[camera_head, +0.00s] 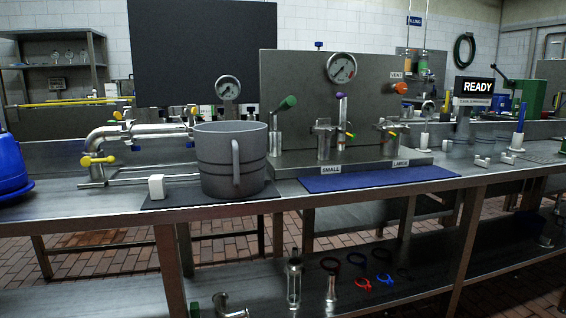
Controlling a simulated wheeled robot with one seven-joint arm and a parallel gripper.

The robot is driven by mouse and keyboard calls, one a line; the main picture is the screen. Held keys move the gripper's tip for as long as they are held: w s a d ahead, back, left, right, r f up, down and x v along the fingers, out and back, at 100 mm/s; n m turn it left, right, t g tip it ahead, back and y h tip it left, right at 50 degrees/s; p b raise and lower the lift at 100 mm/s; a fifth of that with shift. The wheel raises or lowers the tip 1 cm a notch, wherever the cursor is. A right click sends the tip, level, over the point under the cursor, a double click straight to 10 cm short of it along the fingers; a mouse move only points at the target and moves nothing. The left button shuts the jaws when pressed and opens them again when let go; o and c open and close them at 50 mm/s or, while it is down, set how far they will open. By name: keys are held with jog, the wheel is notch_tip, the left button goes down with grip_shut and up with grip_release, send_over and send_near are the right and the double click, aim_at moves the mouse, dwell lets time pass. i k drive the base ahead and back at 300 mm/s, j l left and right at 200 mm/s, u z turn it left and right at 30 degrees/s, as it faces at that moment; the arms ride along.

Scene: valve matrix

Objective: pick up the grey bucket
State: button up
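The grey bucket (215,165) stands upright on a dark mat (160,203) on the steel bench, left of the middle of the view. It is a wide cylinder with darker bands around it. Its handle (236,163) is on the side facing me. The inside of the bucket is mostly hidden by its rim. My gripper is not in this view.
A small white block (156,187) sits just left of the bucket. Bent steel piping (120,135) with yellow handles is behind it. A gauge panel (300,90) and blue mat (378,180) are to the right. A blue container (10,165) stands far left.

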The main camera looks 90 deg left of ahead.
aim_at(231, 154)
jog(key=j+u, duration=0.1)
jog(key=u, duration=3.4)
jog(key=l, duration=0.1)
